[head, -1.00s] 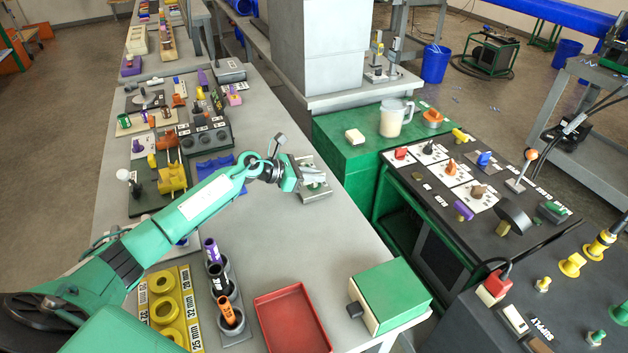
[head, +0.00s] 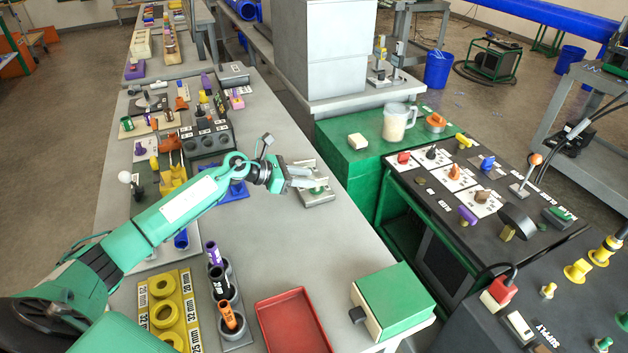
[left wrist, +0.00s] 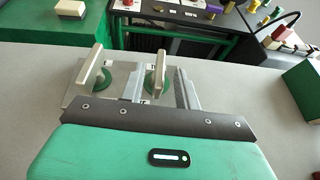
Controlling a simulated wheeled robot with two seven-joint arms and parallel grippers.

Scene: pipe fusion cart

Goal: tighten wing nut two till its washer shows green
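A small grey metal fixture (head: 318,197) sits on the grey bench; its plate also shows in the left wrist view (left wrist: 76,97). Two beige wing nuts stand on it there, a left one (left wrist: 91,70) and a right one (left wrist: 159,70). A green disc shows under each, the left (left wrist: 107,88) and the right (left wrist: 154,83). Their number marks are too small to read. My left gripper (head: 304,177) is open at the fixture. In the left wrist view its fingers (left wrist: 158,82) are apart on either side of the right wing nut; contact is not visible. My right gripper is out of view.
A red tray (head: 292,320) and a green box (head: 395,297) are at the near end of the bench. The green cabinet (head: 345,150) stands beyond the fixture. The bench between fixture and tray is clear.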

